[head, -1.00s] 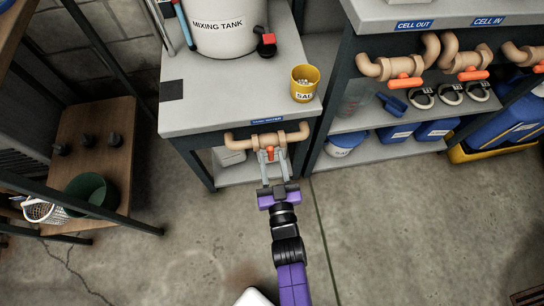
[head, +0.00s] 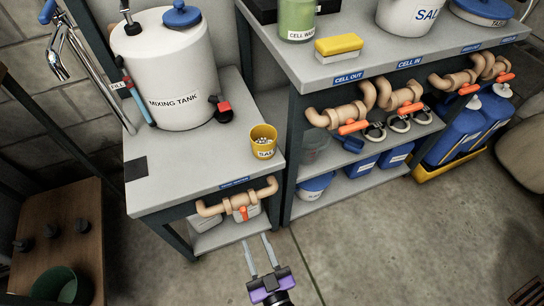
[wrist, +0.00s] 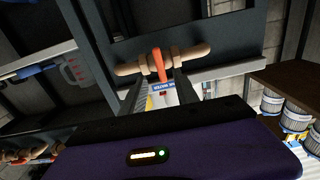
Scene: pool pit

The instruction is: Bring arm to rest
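My gripper (head: 256,240) is in the lower middle of the head view, with its two grey fingers apart and nothing between them. It is in front of the small bench and clear of the tan pipe (head: 212,209) under the bench edge. The pipe's orange valve handle (head: 243,214) hangs down, a short way beyond the fingertips. In the wrist view the orange handle (wrist: 160,64) shows ahead, between the lines of the two spread fingers. The purple gripper body fills the lower part of that view.
The small bench (head: 150,205) carries the mixing tank (head: 175,75) and a yellow salt cup (head: 263,142). A taller bench (head: 330,70) with several orange-handled valves stands to the right. A wooden shelf (head: 85,225) is at the left. Open concrete floor (head: 390,245) lies at lower right.

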